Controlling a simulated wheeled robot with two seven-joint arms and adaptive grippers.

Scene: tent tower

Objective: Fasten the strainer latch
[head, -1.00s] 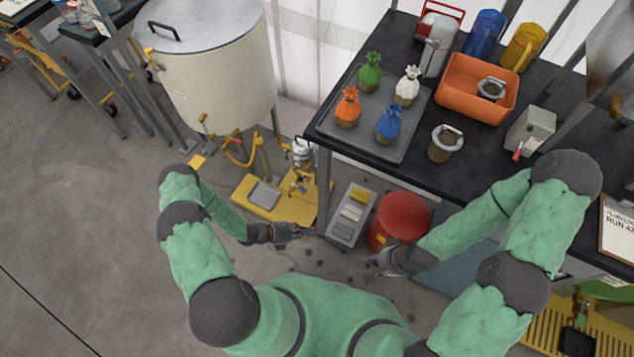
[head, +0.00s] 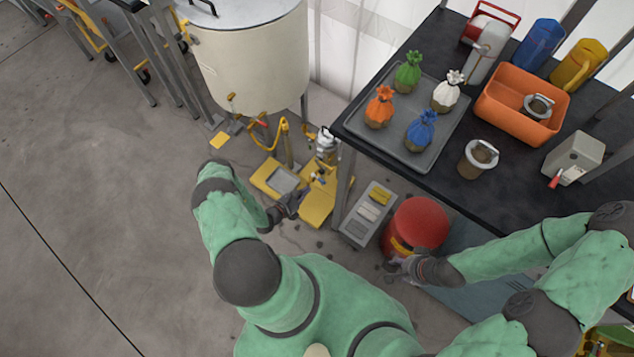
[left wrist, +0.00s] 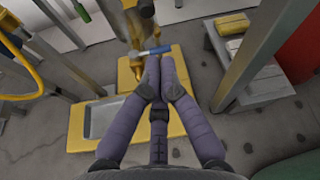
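A small silver canister fitting (head: 326,141), perhaps the strainer, stands by the table leg below the tank, above a yellow base (head: 317,207). The left wrist view shows a yellow fitting (left wrist: 136,24) with a short lever (left wrist: 152,50), blue and silver, across it. I cannot tell for sure whether this lever is the latch. My left gripper (head: 296,196) is over the yellow base; in the left wrist view its fingers (left wrist: 162,62) are brought together, empty, with their tips just short of the lever. My right gripper (head: 393,268) is beside the red bucket, its fingers unclear.
A large cream tank (head: 250,60) stands behind, with a yellow hose (head: 283,135). The black table (head: 360,128) and its leg (head: 342,190) are right of the left gripper. A grey tray (head: 362,228) and red bucket (head: 418,225) stand on the floor. Open floor lies left.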

